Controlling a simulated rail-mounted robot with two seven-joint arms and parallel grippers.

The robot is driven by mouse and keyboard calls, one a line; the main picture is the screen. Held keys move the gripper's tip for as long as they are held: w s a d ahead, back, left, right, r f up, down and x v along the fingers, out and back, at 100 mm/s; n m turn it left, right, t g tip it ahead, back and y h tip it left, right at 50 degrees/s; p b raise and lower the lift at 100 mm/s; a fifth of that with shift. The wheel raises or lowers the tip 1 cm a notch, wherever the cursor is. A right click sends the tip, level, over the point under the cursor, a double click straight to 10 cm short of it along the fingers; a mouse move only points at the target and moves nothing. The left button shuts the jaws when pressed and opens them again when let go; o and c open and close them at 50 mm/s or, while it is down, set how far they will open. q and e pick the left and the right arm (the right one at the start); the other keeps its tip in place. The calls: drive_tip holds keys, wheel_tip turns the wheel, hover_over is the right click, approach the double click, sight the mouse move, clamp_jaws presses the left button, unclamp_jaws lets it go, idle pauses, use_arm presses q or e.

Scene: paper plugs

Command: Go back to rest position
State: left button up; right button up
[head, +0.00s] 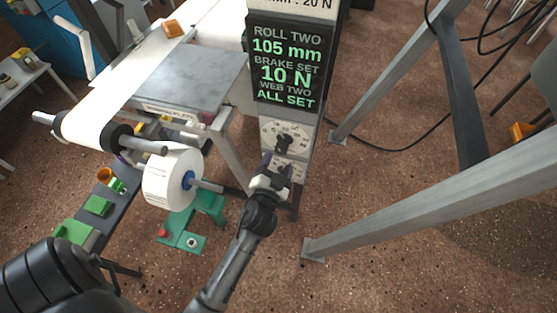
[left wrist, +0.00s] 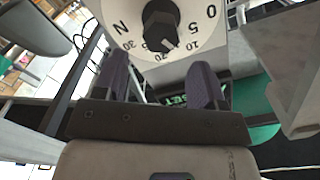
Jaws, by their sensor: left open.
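My left gripper (head: 276,166) reaches up from the bottom of the head view to the dial panel below the display. In the left wrist view its two dark fingers (left wrist: 165,82) stand apart with nothing between them. A white dial with a black knob (left wrist: 160,22) is just beyond the fingertips, marked with numbers and an N. In the head view an upper dial (head: 284,141) sits above the fingertips, and a lower dial is partly hidden by the gripper. I cannot tell whether the fingers touch the panel. My right gripper is in neither view.
The display (head: 287,65) reads ROLL TWO 105 mm, BRAKE SET 10 N, WEB TWO ALL SET. A white paper roll (head: 168,180) on a spindle is left of my arm. Metal frame legs (head: 440,190) stand right.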

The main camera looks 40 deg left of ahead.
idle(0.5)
use_arm(q)
drive_tip(key=s+d+f+n+g+h, duration=0.1)
drive_tip(key=s+f+n+g+h, duration=0.25)
drive_tip(key=s+f+g, duration=0.35)
drive_tip(key=s+d+r+m+g+h+p, duration=0.25)
drive_tip(key=s+r+p, duration=0.25)
drive_tip(key=s+p, duration=0.3)
drive_tip(key=s+d+r+m+g+h+p, duration=0.15)
drive_tip(key=s+d+r+g+p, duration=0.3)
drive_tip(key=s, duration=0.45)
wheel_tip(320, 180, up, 38)
drive_tip(key=t+p, duration=0.1)
drive_tip(key=p, duration=3.7)
drive_tip(key=shift+s+a, duration=0.25)
drive_tip(key=shift+a, duration=0.15)
drive_tip(key=shift+h, duration=0.25)
